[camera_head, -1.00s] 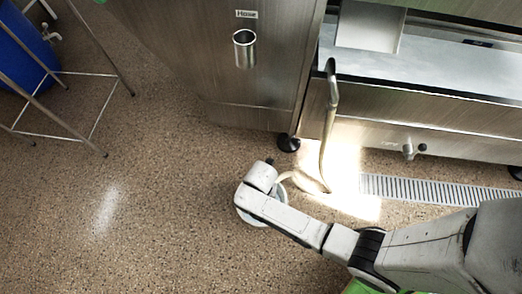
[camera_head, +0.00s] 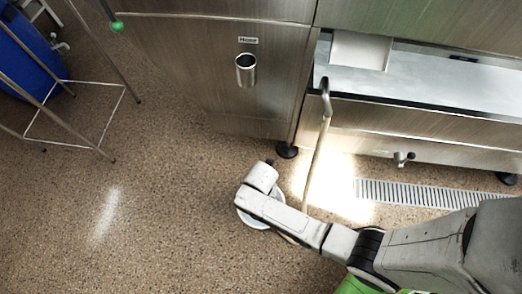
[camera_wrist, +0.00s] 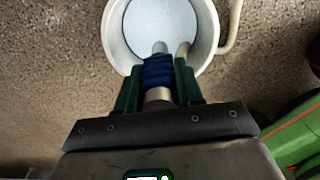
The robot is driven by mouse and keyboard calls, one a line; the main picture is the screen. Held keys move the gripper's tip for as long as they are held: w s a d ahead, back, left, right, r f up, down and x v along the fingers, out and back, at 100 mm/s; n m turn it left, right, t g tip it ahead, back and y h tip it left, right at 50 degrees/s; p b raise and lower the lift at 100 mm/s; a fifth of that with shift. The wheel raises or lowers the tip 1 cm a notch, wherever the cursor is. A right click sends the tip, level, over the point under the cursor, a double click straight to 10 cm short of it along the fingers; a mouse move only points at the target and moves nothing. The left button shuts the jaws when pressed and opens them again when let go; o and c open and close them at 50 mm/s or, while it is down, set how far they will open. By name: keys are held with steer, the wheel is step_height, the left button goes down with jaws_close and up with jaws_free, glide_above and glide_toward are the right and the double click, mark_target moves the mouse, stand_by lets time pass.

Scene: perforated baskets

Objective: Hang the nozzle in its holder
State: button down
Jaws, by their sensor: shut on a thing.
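My gripper (camera_wrist: 158,82) is shut on the nozzle (camera_wrist: 159,68), on its dark blue sleeve, in the wrist view. The nozzle's metal end points over a white bucket (camera_wrist: 113,40). In the head view my arm covers the gripper, the nozzle and most of the bucket (camera_head: 246,217). The holder (camera_head: 246,70) is an open metal cup on the steel cabinet front under a "Hose" label, above and apart from my arm. The cream hose (camera_head: 315,165) hangs from a bent metal pipe and passes behind my arm; it also shows in the wrist view (camera_wrist: 234,25).
The steel cabinet (camera_head: 200,90) and a steel counter (camera_head: 450,125) with a tap (camera_head: 403,158) fill the back. A floor drain (camera_head: 420,194) lies at right. A metal stand (camera_head: 75,140) with a blue container (camera_head: 25,60) is at left. The floor between is clear.

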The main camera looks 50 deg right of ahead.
steer(key=shift+r+p, duration=5.25)
steer(key=shift+r, duration=0.1)
